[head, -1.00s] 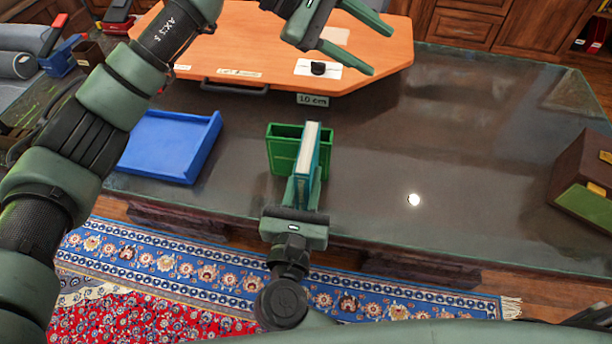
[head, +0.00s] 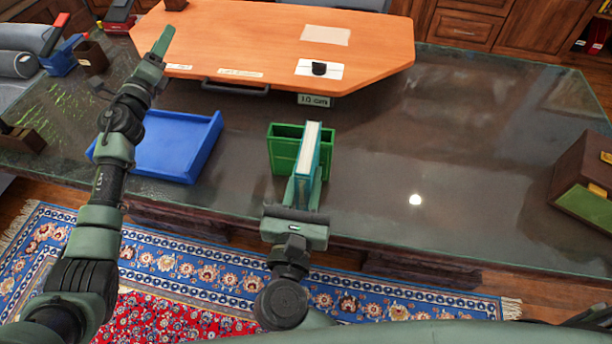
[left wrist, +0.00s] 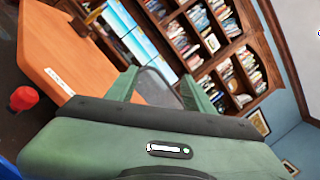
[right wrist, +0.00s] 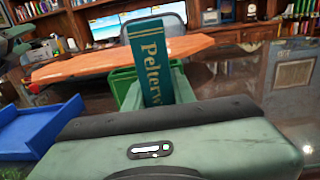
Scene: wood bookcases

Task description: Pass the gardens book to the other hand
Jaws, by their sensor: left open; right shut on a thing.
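A teal book (head: 309,150) with pale page edges stands upright in my right gripper (head: 303,190), which is shut on its lower end. My left gripper (head: 157,58) is open and empty, well left of the book and above the far left of the desk. Its spread fingers also show in the left wrist view (left wrist: 156,90), with nothing between them.
A green open box (head: 284,150) stands just behind the book. A blue tray (head: 170,150) lies to the left. An orange board (head: 260,45) spans the back. A brown box (head: 585,175) is at far right. The dark desk (head: 450,150) is clear right of the book.

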